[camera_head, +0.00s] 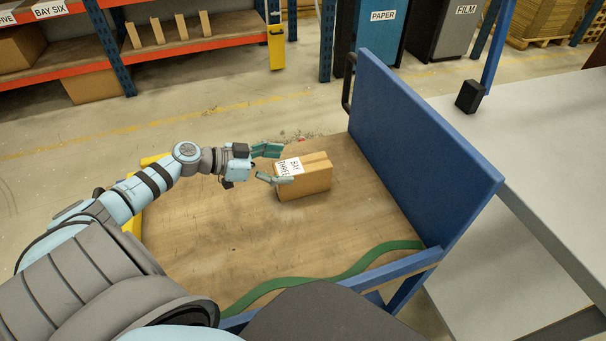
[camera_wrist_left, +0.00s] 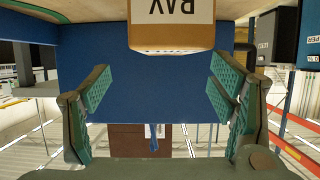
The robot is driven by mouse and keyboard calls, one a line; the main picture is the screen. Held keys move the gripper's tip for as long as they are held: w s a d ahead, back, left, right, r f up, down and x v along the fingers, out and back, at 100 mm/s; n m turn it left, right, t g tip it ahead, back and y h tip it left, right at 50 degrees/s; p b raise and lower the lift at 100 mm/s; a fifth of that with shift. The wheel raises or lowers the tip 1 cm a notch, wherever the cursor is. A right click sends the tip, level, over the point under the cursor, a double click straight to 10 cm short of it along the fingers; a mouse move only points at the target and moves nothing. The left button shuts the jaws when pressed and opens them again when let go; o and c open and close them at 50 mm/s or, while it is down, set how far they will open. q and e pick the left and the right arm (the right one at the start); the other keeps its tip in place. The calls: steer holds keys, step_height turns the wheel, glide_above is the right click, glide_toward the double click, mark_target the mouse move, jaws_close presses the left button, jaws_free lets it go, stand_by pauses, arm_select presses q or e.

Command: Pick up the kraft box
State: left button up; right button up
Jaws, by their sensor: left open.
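My left gripper (camera_head: 268,165) is open at the box's left side, by the label. In the left wrist view the box (camera_wrist_left: 172,38) is at the top, beyond the spread green fingers of my left gripper (camera_wrist_left: 155,92), with nothing between the pads. Whether a finger touches the box I cannot tell. My right gripper is not in view.
A blue upright panel (camera_head: 420,150) closes the cart's right side. A green strap (camera_head: 350,268) lies along the near edge of the deck. A grey table (camera_head: 545,165) stands to the right. Orange and blue shelving (camera_head: 190,45) stands at the back left, with bins marked PAPER (camera_head: 378,35) and FILM (camera_head: 445,35).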

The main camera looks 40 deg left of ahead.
mark_target(300, 165)
arm_select(q)
steer(key=x, duration=0.3)
steer(key=a+b+x, duration=0.1)
steer(key=x, duration=0.3)
steer(key=shift+w+d+f, duration=0.1)
steer(key=shift+w+f, duration=0.05)
steer(key=shift+w, duration=0.15)
steer(key=shift+s, duration=0.1)
steer(key=c, duration=1.8)
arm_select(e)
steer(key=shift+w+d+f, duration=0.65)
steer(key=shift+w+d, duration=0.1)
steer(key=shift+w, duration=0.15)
